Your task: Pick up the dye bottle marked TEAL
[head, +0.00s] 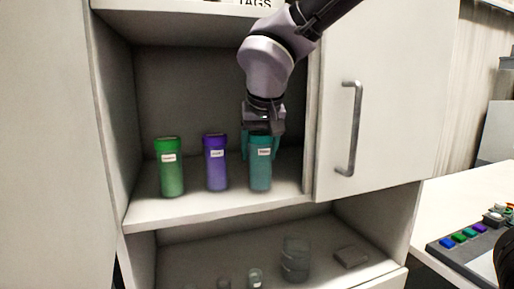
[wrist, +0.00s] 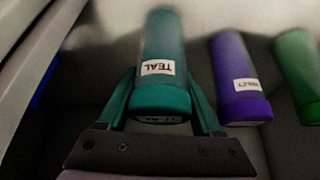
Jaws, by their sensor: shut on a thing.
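The teal dye bottle (head: 260,168) stands upright on the cabinet's upper shelf, at the right of a row of three bottles. In the wrist view its white label reads TEAL on the teal bottle (wrist: 163,60). My gripper (head: 261,145) reaches down from above, with its teal fingers on either side of the bottle's upper part. In the wrist view my gripper (wrist: 163,100) is shut on the bottle near its cap. I cannot tell whether the bottle's base touches the shelf.
A purple bottle (head: 216,165) and a green bottle (head: 170,170) stand to the left. The cabinet door with its handle (head: 349,128) is close on the right. The lower shelf holds glass jars (head: 295,258) and a small flat block (head: 351,257). A counter lies at right.

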